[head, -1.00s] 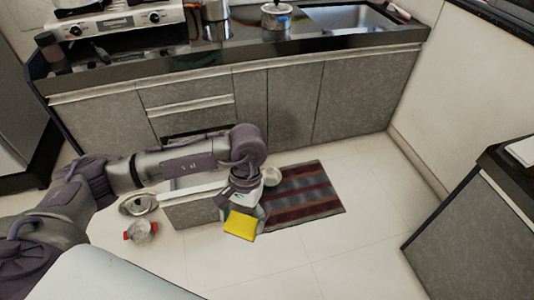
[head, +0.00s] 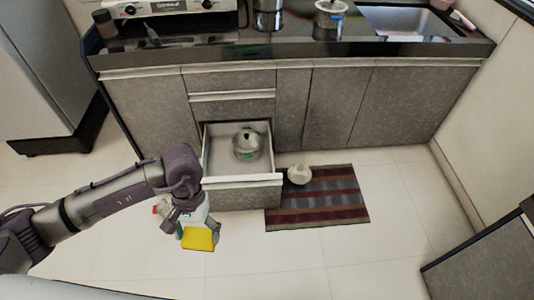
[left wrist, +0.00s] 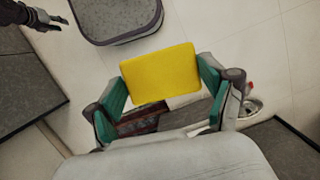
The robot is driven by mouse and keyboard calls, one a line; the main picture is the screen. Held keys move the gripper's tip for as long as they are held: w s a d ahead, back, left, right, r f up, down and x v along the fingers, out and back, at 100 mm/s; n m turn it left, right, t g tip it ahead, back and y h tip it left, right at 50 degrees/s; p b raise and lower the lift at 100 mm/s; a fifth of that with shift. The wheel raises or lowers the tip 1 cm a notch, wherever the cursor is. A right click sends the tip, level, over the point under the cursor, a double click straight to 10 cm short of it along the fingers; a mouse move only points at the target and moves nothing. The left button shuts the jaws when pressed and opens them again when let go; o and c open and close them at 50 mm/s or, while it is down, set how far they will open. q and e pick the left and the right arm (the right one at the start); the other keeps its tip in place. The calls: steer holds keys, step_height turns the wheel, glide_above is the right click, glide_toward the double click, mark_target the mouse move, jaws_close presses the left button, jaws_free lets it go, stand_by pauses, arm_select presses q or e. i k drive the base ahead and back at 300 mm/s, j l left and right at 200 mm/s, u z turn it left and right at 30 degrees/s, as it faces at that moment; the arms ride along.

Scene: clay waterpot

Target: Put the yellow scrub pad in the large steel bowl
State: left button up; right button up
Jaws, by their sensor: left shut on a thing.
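My left gripper (head: 195,222) is shut on the yellow scrub pad (head: 200,239) and holds it above the floor, left of the striped mat. In the left wrist view the pad (left wrist: 160,73) shows flat and wide between the two green-lined fingers of the gripper (left wrist: 160,88). My right gripper (left wrist: 48,20) shows at the top left of that view, apart from the pad, fingers spread. I cannot tell for sure which vessel is the large steel bowl. A steel vessel with red handles (left wrist: 250,104) is partly hidden behind a left finger.
An open drawer (head: 232,184) holds a lidded pot (head: 246,146). A pale round bowl (head: 299,175) sits at the edge of the striped mat (head: 330,198). Pots stand on the counter above. The floor at front right is clear; a cabinet (head: 485,262) stands at the right.

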mark_target(299, 179)
steer(key=i+l+u, duration=0.3)
steer(key=i+l, duration=0.2)
steer(key=i+l+u, duration=0.1)
steer(key=l, duration=0.35)
steer(key=i+l+u, duration=0.15)
steer(key=i+l, duration=0.15)
steer(key=i+l+u, duration=0.15)
steer(key=l, duration=0.3)
steer(key=i+l+u, duration=0.15)
steer(key=l, duration=0.25)
steer(key=i+l+u, duration=0.1)
steer(key=l, duration=0.3)
steer(key=i, duration=0.1)
